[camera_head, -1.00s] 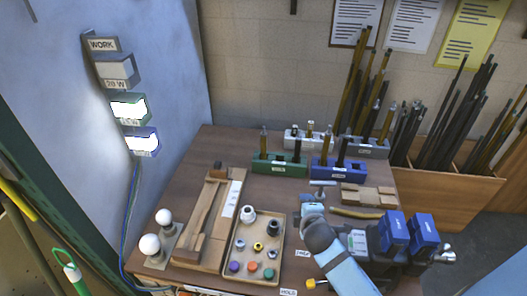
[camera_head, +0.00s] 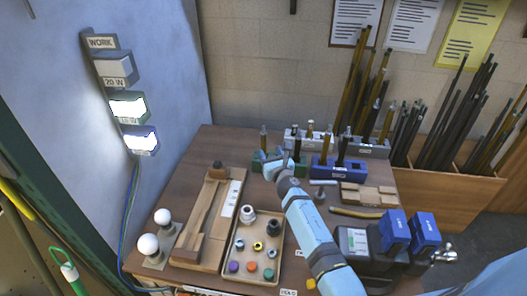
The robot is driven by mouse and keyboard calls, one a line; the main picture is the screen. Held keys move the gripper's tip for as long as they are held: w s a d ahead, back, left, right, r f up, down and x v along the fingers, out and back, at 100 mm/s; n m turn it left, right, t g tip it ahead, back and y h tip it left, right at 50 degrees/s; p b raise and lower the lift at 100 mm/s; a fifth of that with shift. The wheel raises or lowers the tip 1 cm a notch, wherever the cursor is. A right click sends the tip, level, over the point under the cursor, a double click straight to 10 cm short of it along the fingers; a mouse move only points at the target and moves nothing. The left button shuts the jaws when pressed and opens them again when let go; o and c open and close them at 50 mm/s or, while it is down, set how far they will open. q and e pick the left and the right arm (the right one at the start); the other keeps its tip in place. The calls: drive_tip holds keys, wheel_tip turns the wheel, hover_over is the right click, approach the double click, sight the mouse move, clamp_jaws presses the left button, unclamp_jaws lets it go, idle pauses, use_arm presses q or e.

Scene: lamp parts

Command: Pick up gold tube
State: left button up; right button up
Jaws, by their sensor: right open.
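A bent gold tube (camera_head: 356,212) lies on the table at the right. I cannot tell which of these the task means. The green holder block (camera_head: 256,163) holds thin upright rods. My right gripper (camera_head: 268,160) is open at this block, close to its rods, and partly hides it. I cannot tell whether it touches them. My left gripper is not in view.
A blue block (camera_head: 325,169) stands just right of my right arm. A parts tray (camera_head: 236,268), a wooden fixture (camera_head: 190,262) and white bulbs (camera_head: 149,245) are in front. A blue-topped device (camera_head: 396,230) stands at the right. The table's back left is clear.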

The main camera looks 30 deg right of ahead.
sight(264, 140)
drive_tip(key=w, duration=0.2)
drive_tip(key=w+d+b, duration=0.1)
drive_tip(key=w, duration=0.4)
drive_tip(key=w+d+b, duration=0.1)
drive_tip(key=w, duration=0.1)
drive_tip(key=shift+w+f, duration=0.15)
drive_tip(key=shift+w, duration=0.15)
clamp_jaws()
